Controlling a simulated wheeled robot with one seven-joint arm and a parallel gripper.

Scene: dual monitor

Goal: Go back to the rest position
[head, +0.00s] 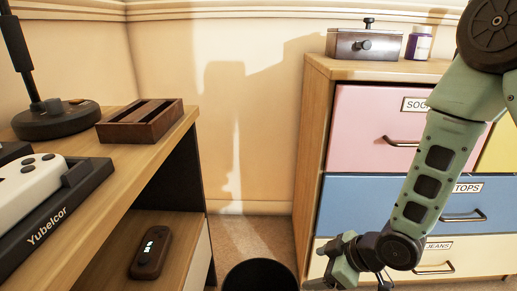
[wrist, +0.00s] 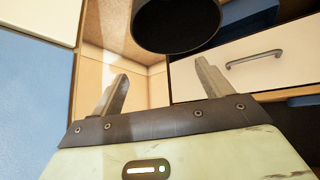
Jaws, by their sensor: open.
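My gripper (head: 335,270) is low in the head view, in front of the dresser's bottom drawer and just right of the dark bin. In the wrist view, the two fingers of my gripper (wrist: 162,78) stand wide apart with nothing between them. My green arm hangs down across the right side of the head view, in front of the dresser, and is bent at the elbow. The fingertips are partly hard to make out in the head view.
The dresser (head: 314,130) has pink, blue and cream drawers; a wooden box (head: 362,45) and purple bottle (head: 419,43) stand on top. The desk (head: 150,150) is at left. A black bin (head: 260,276) is on the floor between; it also shows in the wrist view (wrist: 176,28).

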